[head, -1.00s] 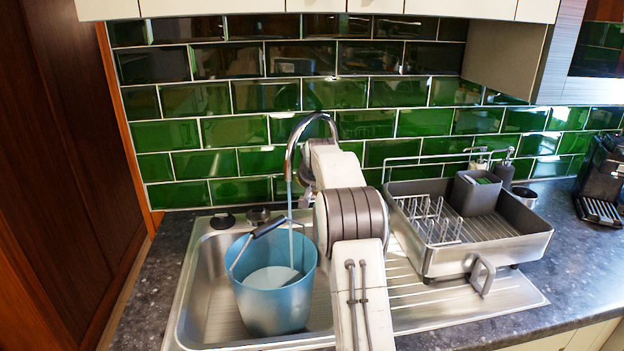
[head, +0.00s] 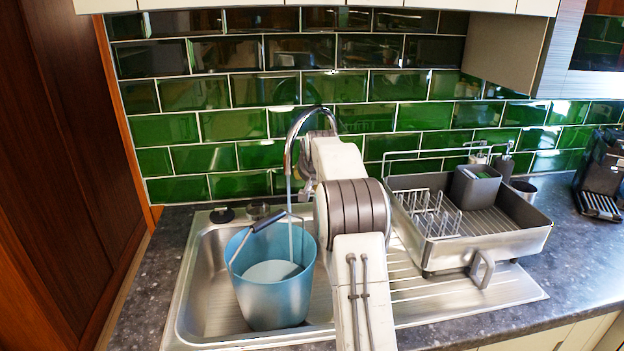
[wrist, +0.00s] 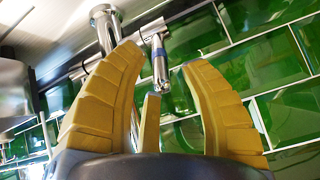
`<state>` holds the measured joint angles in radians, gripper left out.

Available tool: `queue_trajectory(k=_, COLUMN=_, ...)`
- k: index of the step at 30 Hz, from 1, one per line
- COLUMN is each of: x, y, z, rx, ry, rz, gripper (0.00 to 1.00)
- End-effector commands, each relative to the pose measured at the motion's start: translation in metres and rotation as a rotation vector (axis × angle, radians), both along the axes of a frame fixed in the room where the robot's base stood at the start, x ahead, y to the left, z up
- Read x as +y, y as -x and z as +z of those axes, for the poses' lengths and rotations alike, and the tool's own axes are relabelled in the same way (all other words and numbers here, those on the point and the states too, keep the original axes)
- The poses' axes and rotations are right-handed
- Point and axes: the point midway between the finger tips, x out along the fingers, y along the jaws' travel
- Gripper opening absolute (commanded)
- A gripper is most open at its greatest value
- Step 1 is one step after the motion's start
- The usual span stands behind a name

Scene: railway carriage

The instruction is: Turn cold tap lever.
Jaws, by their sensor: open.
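The chrome tap (head: 290,150) has a tall curved spout at the back of the sink, and water runs from it into a blue bucket (head: 270,305). My arm hides its base and levers in the head view. In the wrist view, a thin chrome lever with a blue band (wrist: 158,54) hangs down beside the thicker tap pipe (wrist: 104,25). My gripper (wrist: 163,57) is open, its yellow fingers spread. The lever shows between the two fingertips, nearer the right one; I cannot tell whether anything touches it.
The bucket stands in the steel sink (head: 206,290), its handle raised. A dish rack (head: 440,258) stands on the drainer at right. A coffee machine (head: 603,165) is farther right. Green tiles (head: 215,128) close off the back, and a wooden panel (head: 60,180) the left.

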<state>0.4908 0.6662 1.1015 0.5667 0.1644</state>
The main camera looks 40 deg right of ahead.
Motion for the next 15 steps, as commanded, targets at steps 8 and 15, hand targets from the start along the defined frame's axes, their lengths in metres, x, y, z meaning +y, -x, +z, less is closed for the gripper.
queue_trajectory(k=8, x=0.015, y=0.028, z=0.032, rx=-0.002, ry=0.001, rz=0.000, gripper=0.40)
queue_trajectory(k=15, x=0.028, y=0.052, z=0.057, rx=-0.002, ry=0.001, rz=0.000, gripper=0.40)
